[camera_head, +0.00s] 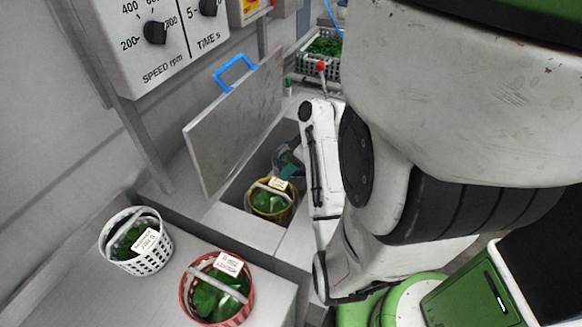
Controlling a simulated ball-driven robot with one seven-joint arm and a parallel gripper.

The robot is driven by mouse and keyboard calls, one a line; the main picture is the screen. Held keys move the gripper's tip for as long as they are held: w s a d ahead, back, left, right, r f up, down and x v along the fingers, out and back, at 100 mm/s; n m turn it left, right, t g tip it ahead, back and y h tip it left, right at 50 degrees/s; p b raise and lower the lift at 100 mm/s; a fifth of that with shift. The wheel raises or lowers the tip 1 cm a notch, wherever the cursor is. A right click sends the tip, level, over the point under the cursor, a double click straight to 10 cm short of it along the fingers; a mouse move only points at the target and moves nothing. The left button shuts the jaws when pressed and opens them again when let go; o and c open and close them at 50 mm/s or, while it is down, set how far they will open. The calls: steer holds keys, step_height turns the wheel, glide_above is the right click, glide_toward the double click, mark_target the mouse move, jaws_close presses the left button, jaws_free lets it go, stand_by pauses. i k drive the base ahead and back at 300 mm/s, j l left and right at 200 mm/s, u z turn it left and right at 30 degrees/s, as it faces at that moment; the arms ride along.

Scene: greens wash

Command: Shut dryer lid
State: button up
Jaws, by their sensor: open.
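The dryer lid (235,120) is a grey square panel with a blue handle (235,70) on its upper edge. It stands raised and tilted, clear of the dryer opening (235,193). A yellow-rimmed basket (270,205) of greens with a white tag sits inside the opening. My white arm reaches over the dryer's right side. My gripper (287,161) appears as a grey and teal shape over the back of the opening, right of the lid, partly hidden by my arm. Its fingers are hard to make out. I see no contact with the lid.
A white basket (150,258) and a red basket (212,306) of greens stand on the counter in front. A control panel with dials (155,32) hangs on the wall above.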

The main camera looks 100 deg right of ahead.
mark_target(217, 139)
steer(key=k+j, duration=0.1)
steer(key=k, duration=0.9)
